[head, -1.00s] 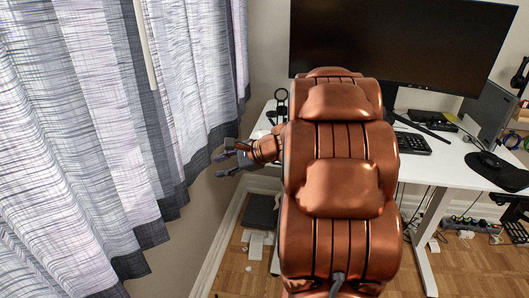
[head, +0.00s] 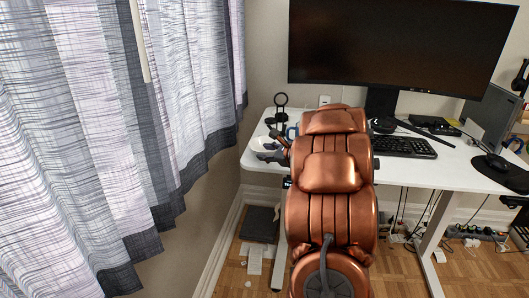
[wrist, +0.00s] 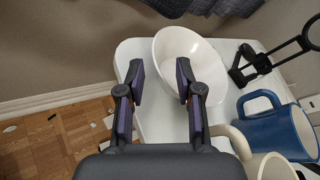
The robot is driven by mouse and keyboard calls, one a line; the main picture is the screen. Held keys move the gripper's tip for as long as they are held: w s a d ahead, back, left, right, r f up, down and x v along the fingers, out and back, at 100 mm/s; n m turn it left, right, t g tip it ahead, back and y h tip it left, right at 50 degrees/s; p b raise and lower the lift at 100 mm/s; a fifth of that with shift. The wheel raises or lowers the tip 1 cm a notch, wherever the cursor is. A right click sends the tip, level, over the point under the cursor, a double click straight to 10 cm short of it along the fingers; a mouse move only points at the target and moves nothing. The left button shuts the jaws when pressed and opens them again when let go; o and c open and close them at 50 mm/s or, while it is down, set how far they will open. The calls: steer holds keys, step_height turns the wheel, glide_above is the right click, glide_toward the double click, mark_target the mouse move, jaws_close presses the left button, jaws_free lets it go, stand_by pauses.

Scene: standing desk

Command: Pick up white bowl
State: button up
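The white bowl (wrist: 205,55) stands at the end of the white desk in the wrist view. In the head view it shows small at the desk's left end (head: 261,143), partly hidden by my gripper (head: 274,147). In the wrist view my gripper (wrist: 160,78) is open with nothing held. Its right finger overlaps the bowl in the picture, and its left finger is left of the bowl. The bowl's near left rim shows between the fingertips. I cannot tell whether a finger touches it.
A blue mug (wrist: 275,130) and a cream mug (wrist: 268,165) stand right of my gripper. A black stand with a ring (wrist: 270,60) is behind them. A monitor (head: 400,45) and keyboard (head: 404,146) are farther right. A curtain (head: 90,130) hangs at left.

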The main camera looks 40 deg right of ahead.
steer(key=shift+x, duration=1.75)
steer(key=shift+a, duration=0.1)
jaws_close()
